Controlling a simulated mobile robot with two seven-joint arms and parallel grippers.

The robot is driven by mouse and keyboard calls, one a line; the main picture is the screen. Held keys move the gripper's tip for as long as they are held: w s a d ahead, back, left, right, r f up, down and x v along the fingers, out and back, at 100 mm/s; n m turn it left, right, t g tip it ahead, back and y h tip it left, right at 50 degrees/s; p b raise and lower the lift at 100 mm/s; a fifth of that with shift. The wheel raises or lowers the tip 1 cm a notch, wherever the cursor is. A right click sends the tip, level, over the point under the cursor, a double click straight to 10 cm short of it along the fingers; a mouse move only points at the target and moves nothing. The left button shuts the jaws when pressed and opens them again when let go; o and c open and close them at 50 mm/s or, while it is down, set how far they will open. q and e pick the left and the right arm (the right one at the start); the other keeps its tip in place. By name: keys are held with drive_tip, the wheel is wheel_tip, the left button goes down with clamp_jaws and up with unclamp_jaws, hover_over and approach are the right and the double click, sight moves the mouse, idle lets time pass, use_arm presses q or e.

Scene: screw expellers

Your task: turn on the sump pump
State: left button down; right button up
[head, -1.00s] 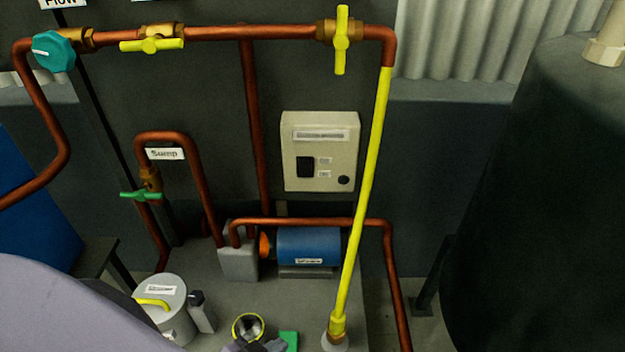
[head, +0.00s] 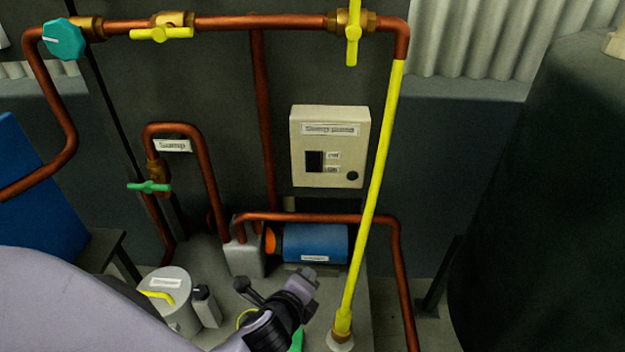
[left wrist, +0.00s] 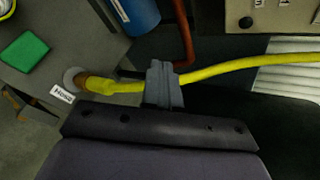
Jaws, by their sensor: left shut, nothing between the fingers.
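The beige control box (head: 325,170), labelled "Sump pump", is on the dark wall. It has a black rocker switch (head: 315,161) beside two small labels and a dark round knob (head: 352,175). Its lower edge shows in the left wrist view (left wrist: 285,22). The blue pump motor (head: 318,242) lies below the box and also shows in the wrist view (left wrist: 135,12). My left gripper (head: 306,278) is shut and empty, below the box and in front of the motor, apart from the switch. Its closed fingers (left wrist: 162,82) overlap the yellow hose in the wrist view. My right gripper is not in view.
The yellow hose (head: 374,200) runs from the upper pipe to the floor, right of the box. A copper pipe (head: 310,217) crosses above the motor. A grey canister (head: 170,300) stands at lower left. A large dark tank (head: 545,200) fills the right.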

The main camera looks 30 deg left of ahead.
sight(313, 170)
use_arm(q)
drive_tip(key=w+a+r+m+t+y, duration=0.2)
drive_tip(key=w+r+m+y, duration=0.3)
drive_tip(key=r+m, duration=0.4)
drive_tip(key=shift+w+a+r+m+t+b, duration=0.4)
drive_tip(key=shift+w+r+t+b, duration=0.1)
drive_tip(key=shift+w+r, duration=0.4)
drive_tip(key=shift+s, duration=0.1)
drive_tip(key=b+x, duration=0.1)
drive_tip(key=x, duration=1.3)
drive_tip(key=shift+r, duration=0.1)
